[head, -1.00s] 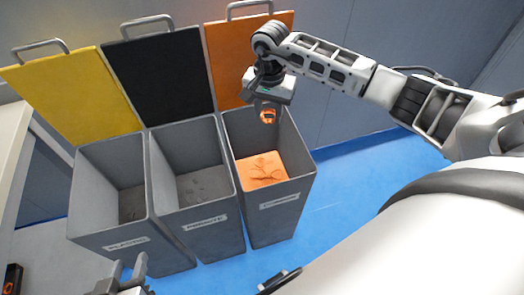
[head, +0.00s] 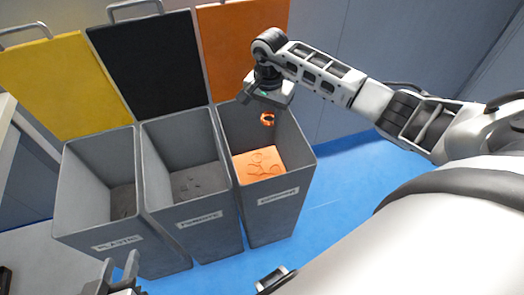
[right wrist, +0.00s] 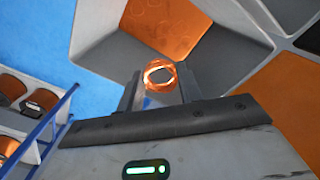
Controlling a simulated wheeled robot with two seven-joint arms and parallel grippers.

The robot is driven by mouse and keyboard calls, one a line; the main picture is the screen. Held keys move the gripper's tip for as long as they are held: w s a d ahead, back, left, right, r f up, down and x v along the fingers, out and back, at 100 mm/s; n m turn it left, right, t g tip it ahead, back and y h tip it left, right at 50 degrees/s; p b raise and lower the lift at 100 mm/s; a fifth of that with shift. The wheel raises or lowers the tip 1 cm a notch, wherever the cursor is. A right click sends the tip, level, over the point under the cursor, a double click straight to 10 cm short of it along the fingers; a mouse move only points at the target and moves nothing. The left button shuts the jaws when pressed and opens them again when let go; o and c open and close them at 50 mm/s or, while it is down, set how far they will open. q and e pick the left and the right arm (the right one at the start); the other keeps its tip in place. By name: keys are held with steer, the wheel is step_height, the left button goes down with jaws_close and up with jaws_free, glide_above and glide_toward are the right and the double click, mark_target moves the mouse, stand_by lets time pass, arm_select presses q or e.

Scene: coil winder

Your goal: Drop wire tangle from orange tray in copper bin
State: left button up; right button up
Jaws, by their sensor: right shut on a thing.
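The wire tangle (head: 267,119), a small copper-coloured ring of wire, hangs below my right gripper (head: 268,112) in the head view. In the right wrist view, the tangle (right wrist: 159,75) sits between the two fingertips of my right gripper (right wrist: 160,82), which is shut on it. Both are above the mouth of the copper bin (head: 279,215), the grey bin on the right with an orange lid (head: 243,50). Orange material with wire shapes lies on its floor. My left gripper (head: 120,268) is at the bottom left, empty, its fingers apart. I cannot make out the orange tray.
A grey bin with a black lid (head: 197,230) stands in the middle. A grey bin labelled plastic, with a yellow lid (head: 120,245), stands left. Blue floor (head: 345,185) is clear to the right. A blue-edged rack with copper-coloured spools (right wrist: 40,103) shows in the right wrist view.

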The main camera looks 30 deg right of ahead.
steer(key=o, duration=1)
steer(key=shift+o, duration=0.2)
step_height(320, 180, up, 16)
steer(key=shift+p, duration=0.35)
